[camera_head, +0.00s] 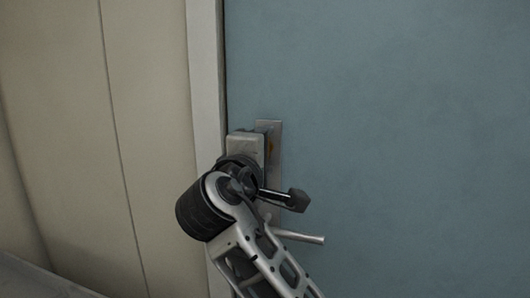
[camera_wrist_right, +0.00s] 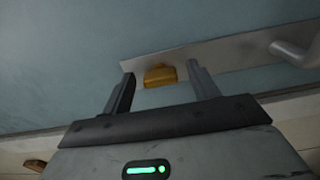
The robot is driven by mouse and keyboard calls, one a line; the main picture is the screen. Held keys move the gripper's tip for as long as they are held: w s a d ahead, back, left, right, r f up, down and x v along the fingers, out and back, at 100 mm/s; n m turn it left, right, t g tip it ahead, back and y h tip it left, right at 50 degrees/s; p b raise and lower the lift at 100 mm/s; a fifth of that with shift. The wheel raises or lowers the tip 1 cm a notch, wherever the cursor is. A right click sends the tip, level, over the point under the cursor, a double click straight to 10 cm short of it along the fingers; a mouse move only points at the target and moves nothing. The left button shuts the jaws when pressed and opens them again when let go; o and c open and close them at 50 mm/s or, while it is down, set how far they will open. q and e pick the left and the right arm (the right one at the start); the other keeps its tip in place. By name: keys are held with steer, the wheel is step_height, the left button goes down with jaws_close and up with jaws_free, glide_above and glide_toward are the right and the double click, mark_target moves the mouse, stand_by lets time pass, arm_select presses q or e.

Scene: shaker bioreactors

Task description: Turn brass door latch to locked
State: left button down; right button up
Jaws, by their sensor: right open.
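The brass latch (camera_wrist_right: 160,76) is a small golden piece on the metal door plate (camera_wrist_right: 230,52) in the right wrist view. It sits between the two spread fingers of my right gripper (camera_wrist_right: 161,88). The fingers are apart, with the latch nearer the left one; I cannot tell whether either touches it. In the head view my right gripper (camera_head: 265,146) is at the door plate (camera_head: 276,180), and its body and arm hide most of the plate. A sliver of the brass latch (camera_head: 270,146) shows beside the gripper. My left gripper is not in view.
The lever handle (camera_head: 298,236) sticks out to the right below the latch, close to my right arm. It also shows at the right edge of the wrist view (camera_wrist_right: 290,50). The blue door (camera_head: 400,130) is flat and clear to the right. A pale frame (camera_head: 207,90) borders it left.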

steer(key=v, duration=1.1)
steer(key=shift+s+p, duration=0.25)
steer(key=shift+p, duration=0.1)
steer(key=shift+a+r, duration=0.1)
